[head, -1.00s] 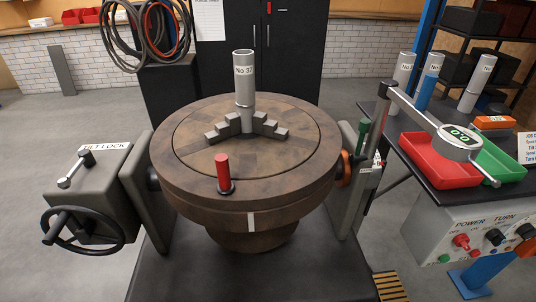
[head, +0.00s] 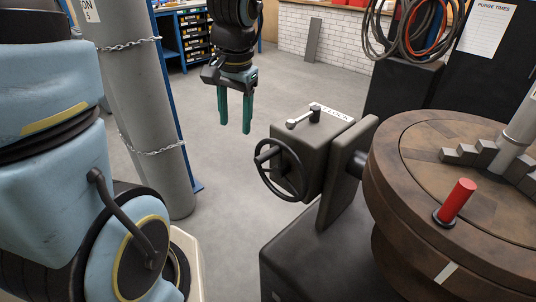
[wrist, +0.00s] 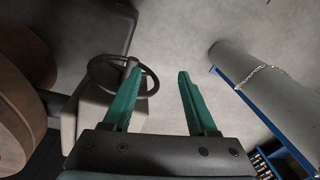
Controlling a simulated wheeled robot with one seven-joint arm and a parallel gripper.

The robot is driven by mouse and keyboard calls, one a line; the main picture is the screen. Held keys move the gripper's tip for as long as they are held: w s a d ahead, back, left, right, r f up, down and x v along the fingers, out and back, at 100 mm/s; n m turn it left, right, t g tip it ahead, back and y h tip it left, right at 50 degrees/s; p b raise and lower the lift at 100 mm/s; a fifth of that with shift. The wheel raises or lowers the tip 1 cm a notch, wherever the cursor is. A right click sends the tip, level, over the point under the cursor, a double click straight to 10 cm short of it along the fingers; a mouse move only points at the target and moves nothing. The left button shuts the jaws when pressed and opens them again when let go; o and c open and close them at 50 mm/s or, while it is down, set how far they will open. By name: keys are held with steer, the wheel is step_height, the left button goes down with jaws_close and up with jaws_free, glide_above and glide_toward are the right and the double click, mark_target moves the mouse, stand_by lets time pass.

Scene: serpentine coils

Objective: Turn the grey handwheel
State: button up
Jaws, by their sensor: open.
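The handwheel (head: 280,170) is a dark spoked ring with a protruding handle on the front of a grey gearbox (head: 325,150). In the wrist view the handwheel (wrist: 124,76) shows beyond my left finger, which partly covers it. My gripper (head: 236,128) hangs fingers-down, open and empty, left of the handwheel and apart from it. A tilt lock lever (head: 303,118) lies on top of the gearbox, by a partly hidden white label.
The round brown turntable (head: 420,165) with a red peg (head: 456,202) stands right of the gearbox. A grey cylinder (head: 150,100) held by chains stands at left. Hoses (head: 405,30) hang at the back. The floor between cylinder and gearbox is clear.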

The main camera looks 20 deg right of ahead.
mark_target(266, 153)
steer(key=s+d+m+b, duration=0.15)
steer(key=d+m, duration=0.25)
steer(key=d, duration=0.4)
steer(key=shift+t, duration=0.4)
steer(key=f, duration=0.3)
steer(key=w+f, duration=0.1)
steer(key=f, duration=0.6)
steer(key=shift+w+a+f, duration=0.25)
steer(key=shift+w+a, duration=0.15)
jaws_close()
